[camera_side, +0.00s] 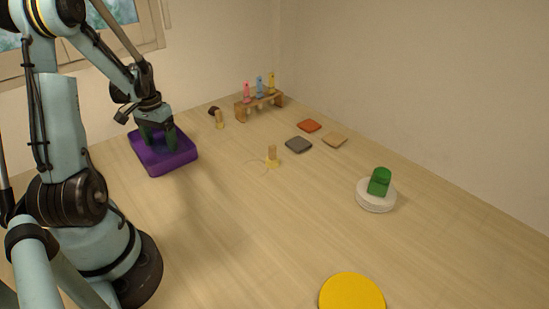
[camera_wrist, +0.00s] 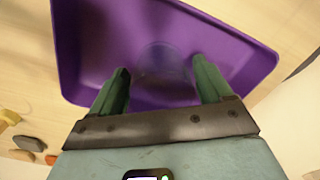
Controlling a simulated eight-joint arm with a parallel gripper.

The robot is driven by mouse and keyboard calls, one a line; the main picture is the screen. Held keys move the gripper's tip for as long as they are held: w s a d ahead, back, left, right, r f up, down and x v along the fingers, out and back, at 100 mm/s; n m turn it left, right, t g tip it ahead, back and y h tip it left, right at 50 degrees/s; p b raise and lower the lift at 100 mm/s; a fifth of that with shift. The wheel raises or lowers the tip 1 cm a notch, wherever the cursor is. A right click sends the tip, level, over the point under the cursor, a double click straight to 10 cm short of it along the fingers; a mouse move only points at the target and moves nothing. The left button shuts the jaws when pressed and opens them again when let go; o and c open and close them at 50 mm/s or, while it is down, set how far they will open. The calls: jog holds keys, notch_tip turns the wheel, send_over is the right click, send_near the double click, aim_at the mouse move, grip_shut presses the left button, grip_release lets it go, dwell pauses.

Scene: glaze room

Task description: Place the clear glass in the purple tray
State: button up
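The purple tray (camera_side: 166,167) stands on the table beside my arm in the side view. It fills most of the wrist view (camera_wrist: 85,45). My gripper (camera_side: 158,138) is over the tray, its green fingers reaching down inside the rim. In the wrist view my gripper (camera_wrist: 161,72) has its two fingers spread wide apart. The clear glass (camera_wrist: 160,58) shows as a faint round outline against the purple tray floor, between and just beyond the fingertips. A gap seems to lie on each side of it. I cannot make out the glass in the side view.
A wooden rack (camera_side: 260,104) with coloured tubes stands at the back. Grey (camera_side: 299,145), orange (camera_side: 309,126) and tan (camera_side: 334,140) tiles lie mid-table. A green object (camera_side: 379,182) rests on a white disc (camera_side: 376,201). A yellow disc (camera_side: 351,293) lies in front.

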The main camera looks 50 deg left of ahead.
jog(key=shift+o, duration=0.5)
notch_tip(320, 180, up, 12)
jog(key=w+d+r+m+t+y, duration=0.15)
jog(key=w+d, duration=0.25)
jog(key=d, duration=0.4)
jog(key=w+d+r+m+t, duration=0.1)
jog(key=w+d+m+t, duration=0.15)
jog(key=d, duration=0.55)
jog(key=d+f+m+t+h, duration=0.1)
jog(key=d+f+m+t, duration=0.1)
jog(key=d, duration=1.3)
jog(key=shift+w+d+t, duration=0.25)
jog(key=shift+d+t, duration=0.05)
jog(key=shift+t, duration=0.3)
